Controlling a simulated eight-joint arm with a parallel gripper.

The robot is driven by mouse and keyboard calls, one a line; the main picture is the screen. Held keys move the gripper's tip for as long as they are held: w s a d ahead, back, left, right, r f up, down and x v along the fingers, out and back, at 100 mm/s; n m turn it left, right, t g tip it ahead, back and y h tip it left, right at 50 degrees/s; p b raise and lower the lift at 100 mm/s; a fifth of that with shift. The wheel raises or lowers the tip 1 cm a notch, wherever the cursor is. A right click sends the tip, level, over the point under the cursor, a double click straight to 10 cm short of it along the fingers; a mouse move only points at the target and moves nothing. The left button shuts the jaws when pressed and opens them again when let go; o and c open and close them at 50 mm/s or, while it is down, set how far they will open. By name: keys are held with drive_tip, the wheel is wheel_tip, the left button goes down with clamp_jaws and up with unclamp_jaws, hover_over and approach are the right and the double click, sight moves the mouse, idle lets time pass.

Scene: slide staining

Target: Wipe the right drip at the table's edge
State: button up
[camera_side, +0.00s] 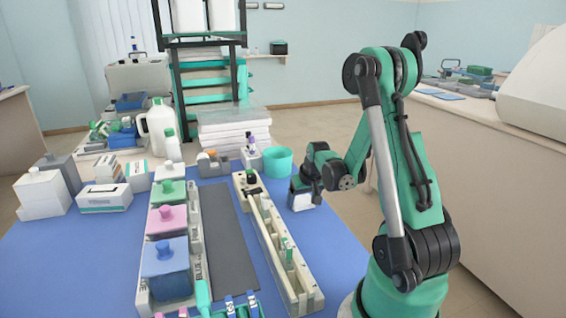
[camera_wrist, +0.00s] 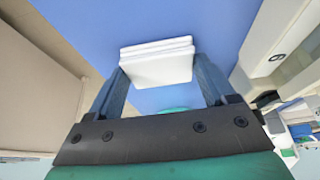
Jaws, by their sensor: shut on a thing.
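My gripper (camera_wrist: 158,68) is shut on a white folded wipe (camera_wrist: 160,62), with one finger on each side of it. In the side view my gripper (camera_side: 299,188) is low at the right edge of the blue table mat (camera_side: 325,240). The wipe (camera_side: 303,202) shows as a small white patch below the fingers. I cannot tell whether it touches the mat. No drip can be made out in either view; it may be hidden behind the wipe or gripper.
A teal cup (camera_side: 278,160) stands close to the left of my gripper. A long cream rack (camera_side: 280,250) lies left of it, with a green-topped slide inside. Staining jars with blue (camera_side: 165,262), pink (camera_side: 167,220) and green lids stand further left. The mat's right strip looks clear.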

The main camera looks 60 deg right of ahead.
drive_tip(key=shift+w+d+f, duration=0.1)
drive_tip(key=shift+w+d, duration=1.55)
drive_tip(key=shift+w, duration=0.05)
drive_tip(key=shift+s+a, duration=2.35)
drive_tip(key=shift+a, duration=0.05)
drive_tip(key=shift+w+d, duration=2.4)
drive_tip(key=shift+d, duration=0.05)
drive_tip(key=shift+s+a, duration=2.4)
drive_tip(key=shift+v, duration=1.05)
wheel_tip(320, 180, up, 6)
drive_tip(key=shift+w+d, duration=0.2)
